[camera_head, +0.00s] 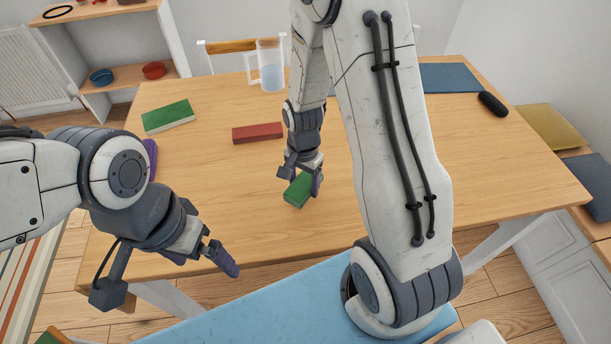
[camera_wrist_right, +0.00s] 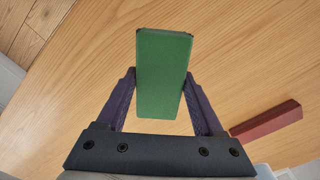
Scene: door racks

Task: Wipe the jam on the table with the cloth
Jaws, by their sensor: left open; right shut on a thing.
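My right gripper (camera_head: 303,180) is shut on a green block (camera_head: 298,189), low over the middle of the wooden table. In the right wrist view the green block (camera_wrist_right: 163,72) sits between both fingers (camera_wrist_right: 162,100). I cannot tell whether it touches the table. A flat blue cloth-like piece (camera_head: 449,78) lies at the back right of the table (camera_head: 400,205); I cannot tell whether it is the cloth. My left gripper (camera_head: 222,257) is open and empty at the table's front left edge. I see no jam; my right arm hides part of the table.
A red block (camera_head: 257,133) and another green block (camera_head: 168,116) lie left of my right gripper. A clear pitcher (camera_head: 270,65) stands at the back. A black object (camera_head: 492,104) lies at the right edge. A purple thing (camera_head: 150,160) is partly hidden by my left arm.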

